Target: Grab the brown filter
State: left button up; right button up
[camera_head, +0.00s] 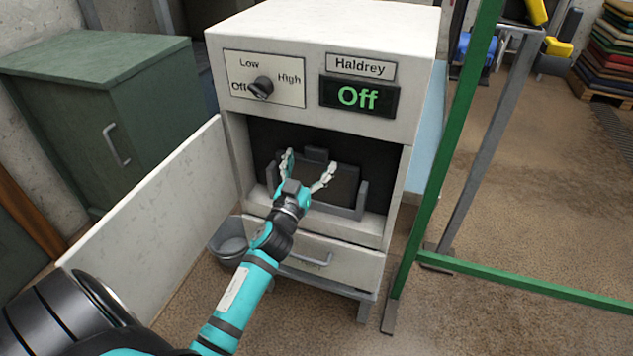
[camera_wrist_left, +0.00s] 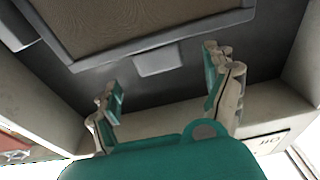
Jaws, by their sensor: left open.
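The brown filter (camera_head: 335,184) stands in a grey holder inside the open bay of the white machine (camera_head: 330,30). It looks dark in the head view, with a small grey tab at its top. In the left wrist view the filter (camera_wrist_left: 130,20) is a brown textured panel in a grey frame, cut off by the top edge. My left gripper (camera_head: 309,168) is open at the bay, in front of the filter, and hides part of it. In the wrist view its spread fingers (camera_wrist_left: 162,74) have nothing between them, with the tab beyond. My right gripper is not in view.
The machine's white door (camera_head: 155,215) is swung open to the left. The display (camera_head: 359,97) reads "Off". A drawer (camera_head: 315,255) and a grey bucket (camera_head: 230,240) are below. A green cabinet (camera_head: 110,110) stands left; a green metal frame (camera_head: 445,150) stands close on the right.

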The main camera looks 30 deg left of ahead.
aim_at(315, 153)
pick_arm(q)
jog(key=x, duration=0.3)
jog(key=shift+w+a, duration=0.1)
jog(key=shift+w, duration=0.35)
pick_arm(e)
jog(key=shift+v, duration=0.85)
pick_arm(q)
jog(key=c, duration=1.1)
grip_shut()
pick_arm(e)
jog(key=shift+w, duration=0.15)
